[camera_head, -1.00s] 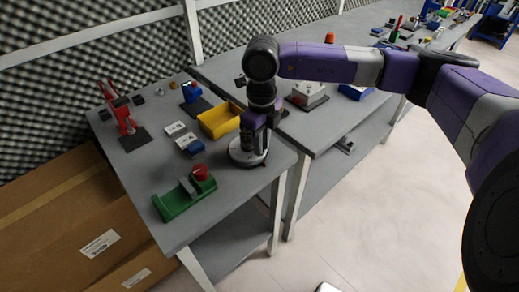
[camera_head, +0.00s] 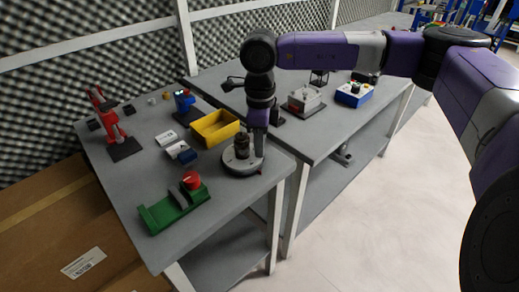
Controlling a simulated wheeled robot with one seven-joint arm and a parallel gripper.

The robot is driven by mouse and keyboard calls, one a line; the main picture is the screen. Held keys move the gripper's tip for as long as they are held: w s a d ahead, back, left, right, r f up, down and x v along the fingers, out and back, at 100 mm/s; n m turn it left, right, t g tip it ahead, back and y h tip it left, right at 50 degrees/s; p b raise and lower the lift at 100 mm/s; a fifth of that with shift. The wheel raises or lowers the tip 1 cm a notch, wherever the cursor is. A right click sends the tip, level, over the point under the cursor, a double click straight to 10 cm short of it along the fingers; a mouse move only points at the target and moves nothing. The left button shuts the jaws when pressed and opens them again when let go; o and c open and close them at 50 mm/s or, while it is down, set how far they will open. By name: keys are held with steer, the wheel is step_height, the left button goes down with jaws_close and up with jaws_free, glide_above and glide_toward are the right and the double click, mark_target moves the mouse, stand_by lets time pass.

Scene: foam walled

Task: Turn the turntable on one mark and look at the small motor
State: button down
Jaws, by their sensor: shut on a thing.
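The turntable (camera_head: 232,168) is a low round grey disc on a dark base near the right front edge of the grey bench. The small motor (camera_head: 242,148), a dark upright cylinder, stands on it. My gripper (camera_head: 258,153) points down at the turntable's right side, beside the motor and apart from it. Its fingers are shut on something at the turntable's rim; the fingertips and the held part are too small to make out. The marks on the turntable cannot be read at this size.
A yellow bin (camera_head: 214,130) stands just behind the turntable. A green fixture with a red knob (camera_head: 173,207) lies in front to the left. A red hand press (camera_head: 113,130) and a blue device (camera_head: 184,102) stand farther back. A second bench adjoins at right.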

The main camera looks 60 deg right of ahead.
steer(key=shift+w+d+r+n+b, duration=0.15)
steer(key=shift+w+d+n+b, duration=0.25)
steer(key=shift+n, duration=0.3)
steer(key=c, duration=1.3)
jaws_free()
steer(key=shift+s+a, duration=0.15)
steer(key=shift+s, duration=0.05)
steer(key=shift+c, duration=0.2)
step_height(320, 180, up, 8)
steer(key=shift+f, duration=0.15)
